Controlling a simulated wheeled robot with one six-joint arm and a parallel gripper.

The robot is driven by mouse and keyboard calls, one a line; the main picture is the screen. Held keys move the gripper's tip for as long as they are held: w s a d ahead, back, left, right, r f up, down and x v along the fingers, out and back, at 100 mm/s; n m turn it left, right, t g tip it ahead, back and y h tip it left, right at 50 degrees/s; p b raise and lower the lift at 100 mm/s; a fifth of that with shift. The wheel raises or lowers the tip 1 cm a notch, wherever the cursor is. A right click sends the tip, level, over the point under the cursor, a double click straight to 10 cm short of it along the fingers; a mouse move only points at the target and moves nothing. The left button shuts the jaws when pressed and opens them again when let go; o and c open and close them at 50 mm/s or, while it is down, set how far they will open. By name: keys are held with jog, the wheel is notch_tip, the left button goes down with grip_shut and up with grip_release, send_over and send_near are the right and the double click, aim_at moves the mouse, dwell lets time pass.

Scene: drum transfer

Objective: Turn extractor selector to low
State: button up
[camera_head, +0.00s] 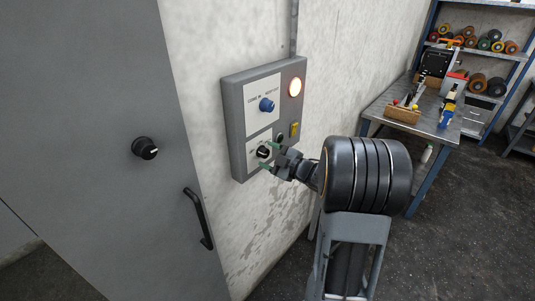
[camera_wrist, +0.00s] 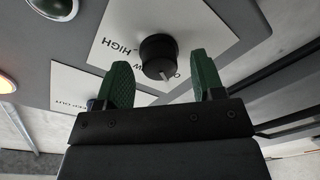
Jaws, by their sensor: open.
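The extractor selector is a black round knob (camera_head: 263,152) low on the grey wall panel (camera_head: 238,130). In the wrist view the knob (camera_wrist: 158,52) sits on a white plate lettered with HIGH and a partly hidden LOW. A pale pointer mark shows at the knob's lower edge in that view; I cannot tell for certain which label it meets. My gripper (camera_head: 270,155) is at the panel with its green fingers open. In the wrist view the fingers (camera_wrist: 160,75) stand either side of the knob, with a visible gap on each side. Their depth along the knob is unclear.
A blue knob (camera_head: 266,105), a lit lamp (camera_head: 295,87) and a yellow switch (camera_head: 295,130) share the panel. A grey cabinet door (camera_head: 110,110) with a black knob (camera_head: 145,148) and handle (camera_head: 199,218) stands at left. A workbench (camera_head: 385,115) stands at back right.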

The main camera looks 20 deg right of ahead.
jog(key=shift+w+a, duration=0.15)
jog(key=shift+w, duration=0.15)
jog(key=c, duration=0.9)
jog(key=shift+a, duration=0.1)
jog(key=shift+m, duration=0.3)
jog(key=m+p, duration=0.2)
jog(key=m, duration=0.3)
jog(key=shift+m, duration=0.4)
jog(key=m+p, duration=0.2)
jog(key=m, duration=0.3)
jog(key=shift+f+m+t, duration=0.1)
jog(key=shift+m+t, duration=0.2)
jog(key=shift+t, duration=0.1)
